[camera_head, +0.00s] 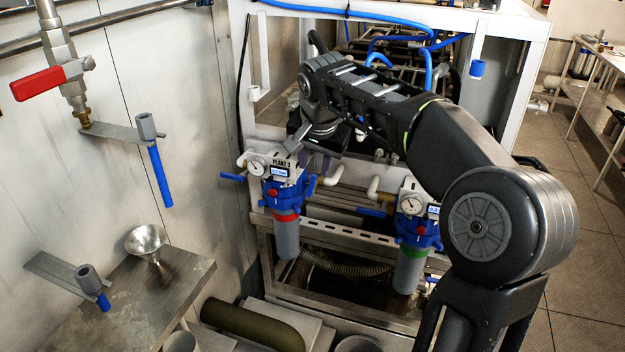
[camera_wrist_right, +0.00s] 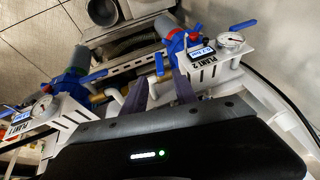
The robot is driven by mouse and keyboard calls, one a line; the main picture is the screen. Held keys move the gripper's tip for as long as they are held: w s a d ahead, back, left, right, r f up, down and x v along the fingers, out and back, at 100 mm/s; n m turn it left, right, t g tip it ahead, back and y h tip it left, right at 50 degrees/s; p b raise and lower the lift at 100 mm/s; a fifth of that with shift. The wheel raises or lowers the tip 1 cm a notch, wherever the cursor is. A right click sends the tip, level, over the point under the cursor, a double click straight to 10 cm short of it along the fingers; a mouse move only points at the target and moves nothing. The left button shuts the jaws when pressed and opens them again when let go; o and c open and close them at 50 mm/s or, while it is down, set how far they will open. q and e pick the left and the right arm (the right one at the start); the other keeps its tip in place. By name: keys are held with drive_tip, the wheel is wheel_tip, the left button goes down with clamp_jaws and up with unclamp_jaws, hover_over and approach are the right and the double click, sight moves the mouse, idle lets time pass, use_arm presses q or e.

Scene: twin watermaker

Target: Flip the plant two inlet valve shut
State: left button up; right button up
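The PLANT 2 unit (camera_head: 285,190) has a white panel with a gauge, a blue head, a red ring and a grey canister. One blue handle (camera_head: 232,177) sticks out left, about level; another blue handle (camera_head: 311,185) stands upright on the right side. No label shows which is the inlet. My right gripper (camera_wrist_right: 160,82) has two purple-grey fingers, apart with nothing between them. In the wrist view the upright handle (camera_wrist_right: 159,63) appears just beyond and between the fingertips, and the other handle (camera_wrist_right: 243,26) lies farther right. In the head view the right fingers are partly hidden beside the panel.
A second filter unit (camera_head: 411,232) with a green ring stands right, partly behind my arm. White frame posts (camera_head: 514,75) and blue hoses surround the rack. A red-handled valve (camera_head: 38,84) is on the left wall. A metal funnel (camera_head: 146,241) stands on a steel shelf.

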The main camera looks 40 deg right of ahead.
sight(313, 178)
drive_tip(key=p+x, duration=0.1)
drive_tip(key=x, duration=0.6)
drive_tip(key=shift+w+f, duration=0.15)
drive_tip(key=shift+f, duration=0.2)
clamp_jaws()
